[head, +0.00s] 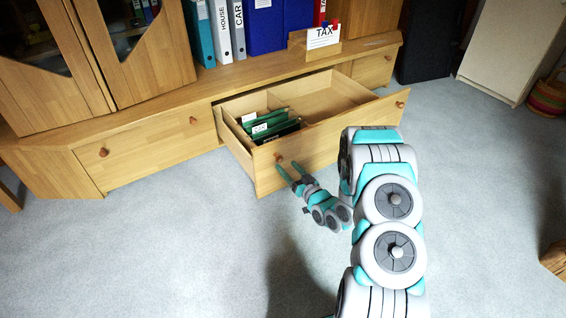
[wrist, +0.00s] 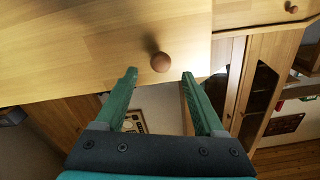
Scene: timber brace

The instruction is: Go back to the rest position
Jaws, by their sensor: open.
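My gripper (head: 288,172) is open and empty, just in front of the pulled-out wooden drawer (head: 330,140). In the wrist view its two green fingers (wrist: 160,85) are spread apart, with the drawer's round knob (wrist: 161,62) beyond and between their tips. The fingers look clear of the knob, though the exact gap is hard to judge. In the head view the knob (head: 279,158) is close to the fingertips. My arm reaches in from the lower right of the head view.
The drawer holds dark green folders (head: 268,124) at its left; its right part is empty. Binders (head: 222,30) and a TAX card in a wooden holder (head: 316,50) stand on the cabinet. A closed drawer (head: 130,155) is at left. Carpet (head: 150,250) is free at lower left.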

